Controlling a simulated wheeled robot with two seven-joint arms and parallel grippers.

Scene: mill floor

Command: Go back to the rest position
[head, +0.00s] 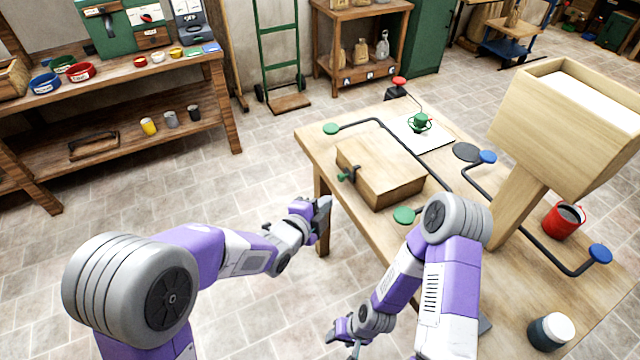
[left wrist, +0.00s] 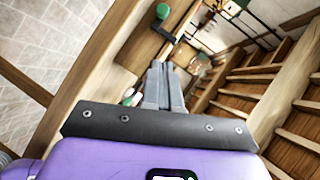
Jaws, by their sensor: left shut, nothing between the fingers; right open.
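My left gripper (head: 323,215) is beside the left edge of the wooden workbench (head: 320,148), apart from the things on it. In the left wrist view its fingers (left wrist: 163,82) are together with nothing between them. My right gripper (head: 352,343) is low at the bottom middle of the head view, in front of the bench's near side and over the floor. It is small in view and holds nothing that I can see. My right forearm hides part of the bench's near edge.
On the bench are a wooden box (head: 380,170), a large wooden hopper (head: 560,130), a red bucket (head: 563,221), a dark jar with a white lid (head: 551,331) and black pipes with coloured knobs. A shelf (head: 190,75) stands at the left. The tiled floor (head: 225,185) between is clear.

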